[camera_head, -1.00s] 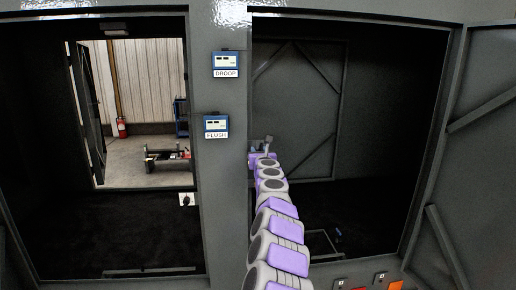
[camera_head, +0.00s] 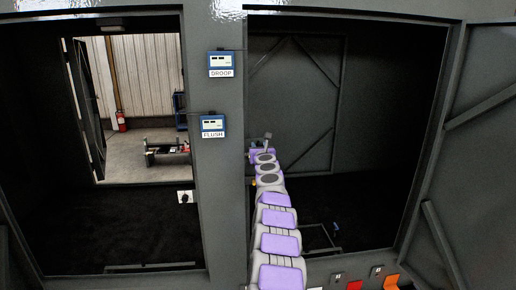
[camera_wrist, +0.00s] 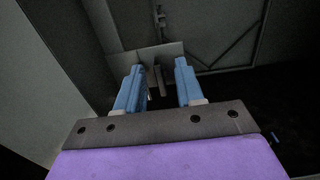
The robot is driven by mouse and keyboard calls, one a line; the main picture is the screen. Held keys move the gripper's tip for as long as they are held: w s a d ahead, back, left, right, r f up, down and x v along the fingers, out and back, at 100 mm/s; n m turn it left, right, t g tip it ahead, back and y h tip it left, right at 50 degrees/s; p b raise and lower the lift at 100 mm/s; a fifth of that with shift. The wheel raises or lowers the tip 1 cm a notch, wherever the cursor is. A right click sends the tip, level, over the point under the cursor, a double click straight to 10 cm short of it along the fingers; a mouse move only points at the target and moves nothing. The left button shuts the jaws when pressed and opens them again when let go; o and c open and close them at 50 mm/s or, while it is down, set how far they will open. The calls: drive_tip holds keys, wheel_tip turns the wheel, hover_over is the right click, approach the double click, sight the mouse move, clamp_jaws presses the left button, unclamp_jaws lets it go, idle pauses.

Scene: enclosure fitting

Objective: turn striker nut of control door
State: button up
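In the wrist view the two blue fingers of my gripper (camera_wrist: 158,88) stand apart, with a clear gap between them. A grey plate (camera_wrist: 122,62) lies just ahead of the fingertips, and a small pale upright part (camera_wrist: 158,76), possibly the striker, shows in the gap. I cannot make out the nut itself. No contact between fingers and this part is visible. In the head view my purple and grey arm reaches to the left edge of the right opening, where a small grey bracket (camera_head: 267,138) shows beside the arm's end. The fingers are too small to tell there.
The right door (camera_head: 490,150) stands open at the right. A post between the openings carries the DROOP gauge (camera_head: 221,64) and FLUSH gauge (camera_head: 213,126). The left opening shows a black floor and a lit room behind. Coloured blocks (camera_head: 391,282) lie at the front right.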

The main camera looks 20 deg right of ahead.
drive_tip(key=shift+d+f, duration=0.15)
drive_tip(key=shift+d, duration=0.1)
drive_tip(key=shift+c, duration=0.2)
drive_tip(key=shift+w+d, duration=0.1)
drive_tip(key=c, duration=0.3)
drive_tip(key=shift+a, duration=0.5)
clamp_jaws()
drive_tip(key=shift+d, duration=0.25)
